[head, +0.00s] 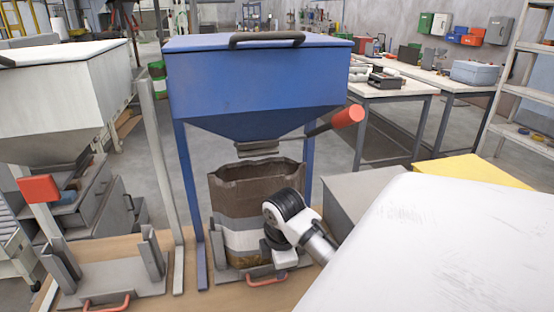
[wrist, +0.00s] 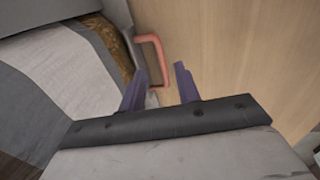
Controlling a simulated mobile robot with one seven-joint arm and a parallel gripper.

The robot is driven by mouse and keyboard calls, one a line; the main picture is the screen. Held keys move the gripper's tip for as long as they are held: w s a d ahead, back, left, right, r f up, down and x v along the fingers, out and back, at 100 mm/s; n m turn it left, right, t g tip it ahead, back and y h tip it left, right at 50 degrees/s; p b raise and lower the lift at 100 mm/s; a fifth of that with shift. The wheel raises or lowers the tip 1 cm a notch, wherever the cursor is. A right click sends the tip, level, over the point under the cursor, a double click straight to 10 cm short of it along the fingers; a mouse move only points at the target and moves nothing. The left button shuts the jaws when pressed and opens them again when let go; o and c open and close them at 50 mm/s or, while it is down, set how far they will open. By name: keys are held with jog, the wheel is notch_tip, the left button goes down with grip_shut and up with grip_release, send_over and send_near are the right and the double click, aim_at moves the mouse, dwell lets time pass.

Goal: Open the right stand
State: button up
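The right stand (head: 226,280) is a grey plate on the wooden surface under the blue hopper. A brown paper bag (head: 232,195) with an open top and a pale band stands upright on it. The stand's red handle (head: 266,281) is at its front edge. In the wrist view, the handle (wrist: 151,45) is a pinkish-red bracket. My gripper (wrist: 158,82) is open, with two purple fingers apart. The handle's lower end shows between the fingertips; I cannot tell if they touch it. In the head view my arm's end hides the fingers and part of the bag.
The blue hopper (head: 250,85) hangs above the bag, with a red-ended lever (head: 347,116) at right. A left stand (head: 112,287) with two side plates and its own red handle (head: 106,303) is empty. A grey box (head: 355,200) stands right of the arm.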

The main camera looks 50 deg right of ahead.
jog(key=f, duration=0.6)
jog(key=shift+w+d+p, duration=0.35)
jog(key=shift+w+p, duration=0.05)
jog(key=shift+r, duration=0.1)
jog(key=shift+c, duration=0.3)
grip_shut()
